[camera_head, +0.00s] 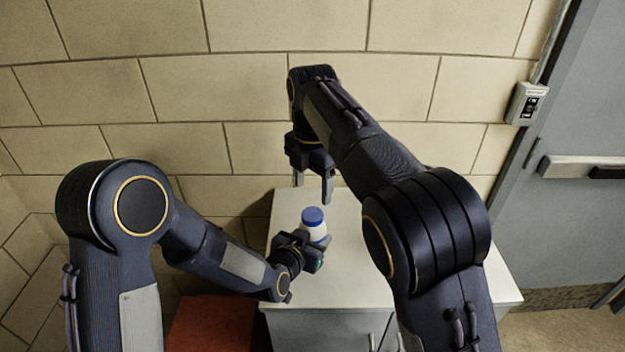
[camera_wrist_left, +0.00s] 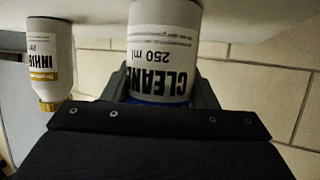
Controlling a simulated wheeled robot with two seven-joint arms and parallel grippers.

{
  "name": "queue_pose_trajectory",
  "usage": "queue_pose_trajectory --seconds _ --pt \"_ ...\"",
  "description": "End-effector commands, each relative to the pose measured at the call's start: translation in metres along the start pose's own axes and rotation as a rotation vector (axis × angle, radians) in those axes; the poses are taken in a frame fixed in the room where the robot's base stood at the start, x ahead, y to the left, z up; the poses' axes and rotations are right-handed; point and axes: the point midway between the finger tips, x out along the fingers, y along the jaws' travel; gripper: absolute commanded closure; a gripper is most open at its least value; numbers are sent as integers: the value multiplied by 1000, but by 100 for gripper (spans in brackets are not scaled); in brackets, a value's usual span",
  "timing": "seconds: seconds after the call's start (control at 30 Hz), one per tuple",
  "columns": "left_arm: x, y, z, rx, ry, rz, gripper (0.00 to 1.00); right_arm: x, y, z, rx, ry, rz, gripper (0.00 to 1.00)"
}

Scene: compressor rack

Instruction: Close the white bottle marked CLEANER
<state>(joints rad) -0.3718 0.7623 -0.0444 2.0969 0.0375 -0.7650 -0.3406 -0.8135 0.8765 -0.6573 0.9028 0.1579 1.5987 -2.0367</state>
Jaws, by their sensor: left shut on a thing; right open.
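The white bottle marked CLEANER (camera_head: 314,232) stands upright on the pale cabinet top, with a blue cap (camera_head: 312,215) on its top. Whether the cap is tight cannot be told. My left gripper (camera_head: 318,243) is shut around the bottle's body. In the left wrist view the bottle (camera_wrist_left: 163,45) appears upside down between the fingers, its label reading CLEANER 250 ml; only a blue edge of the cap shows there. My right gripper (camera_head: 313,193) is open and empty, pointing down above and slightly behind the bottle, apart from the cap.
A second white bottle with a gold cap (camera_wrist_left: 50,65) stands beside the CLEANER bottle in the left wrist view. The cabinet top (camera_head: 355,285) has clear room at front right. A tiled wall (camera_head: 215,85) rises behind it. A red object (camera_head: 215,325) is at lower left.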

Motion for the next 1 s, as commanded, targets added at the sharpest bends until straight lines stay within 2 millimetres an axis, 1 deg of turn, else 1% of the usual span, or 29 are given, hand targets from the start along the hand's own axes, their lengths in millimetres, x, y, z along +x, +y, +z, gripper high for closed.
queue_pose_trajectory --seconds 0.3,0.5,0.63,0.87,1.0 --pt "0 0 0 0 1 0 100 49 -1 -1 0 0 -4 39" --pt "0 0 0 0 1 0 100 69 0 -1 0 0 -1 39" --pt "0 0 0 0 1 0 100 73 0 0 0 0 -1 39" --pt "0 0 0 0 1 0 100 73 0 0 1 0 0 39" --pt "0 0 0 0 1 0 100 73 0 0 1 0 0 56"
